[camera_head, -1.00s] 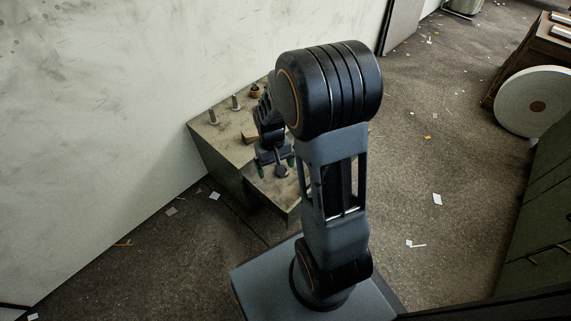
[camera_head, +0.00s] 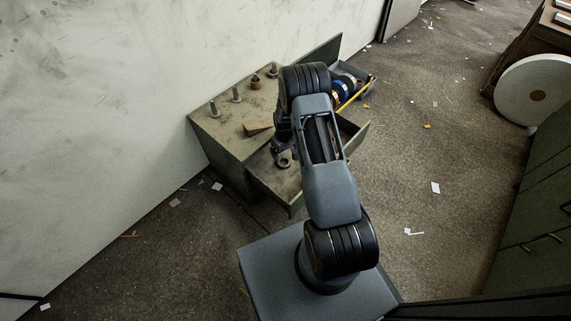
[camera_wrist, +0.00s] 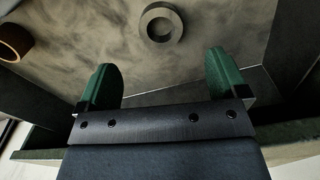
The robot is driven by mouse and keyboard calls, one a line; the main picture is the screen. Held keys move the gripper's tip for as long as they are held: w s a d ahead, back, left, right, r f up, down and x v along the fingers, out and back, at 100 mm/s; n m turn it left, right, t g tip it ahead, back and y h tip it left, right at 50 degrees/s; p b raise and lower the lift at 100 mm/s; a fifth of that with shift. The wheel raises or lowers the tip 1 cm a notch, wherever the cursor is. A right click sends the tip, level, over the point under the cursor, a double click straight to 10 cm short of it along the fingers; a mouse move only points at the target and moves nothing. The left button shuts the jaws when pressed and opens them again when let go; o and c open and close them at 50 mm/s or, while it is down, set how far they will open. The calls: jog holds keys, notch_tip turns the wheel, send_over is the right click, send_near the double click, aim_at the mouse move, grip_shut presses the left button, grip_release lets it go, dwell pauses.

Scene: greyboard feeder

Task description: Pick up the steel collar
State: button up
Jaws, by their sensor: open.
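The steel collar (camera_wrist: 161,27) is a dark grey ring lying flat, with its round hole facing up, at the top middle of the wrist view. In the head view the collar (camera_head: 284,162) lies inside the pulled-out drawer (camera_head: 262,184), near the cabinet. My gripper (camera_wrist: 163,76) is open and empty. Its two green fingers point toward the collar's side of the picture, with the collar beyond the tips and apart from them. In the head view my own arm hides most of the gripper.
The cabinet top (camera_head: 222,126) carries several upright bolts (camera_head: 236,94), a brown piece (camera_head: 256,83) and a wedge-like block (camera_head: 258,128). A tray (camera_head: 366,72) with coloured rolls stands behind the arm. A brown ring (camera_wrist: 13,42) shows at the wrist view's left.

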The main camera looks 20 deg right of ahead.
aim_at(285, 164)
jog(key=shift+f+b, duration=1.4)
jog(key=shift+f, duration=2.9)
jog(key=shift+c, duration=0.4)
jog(key=c, duration=1.1)
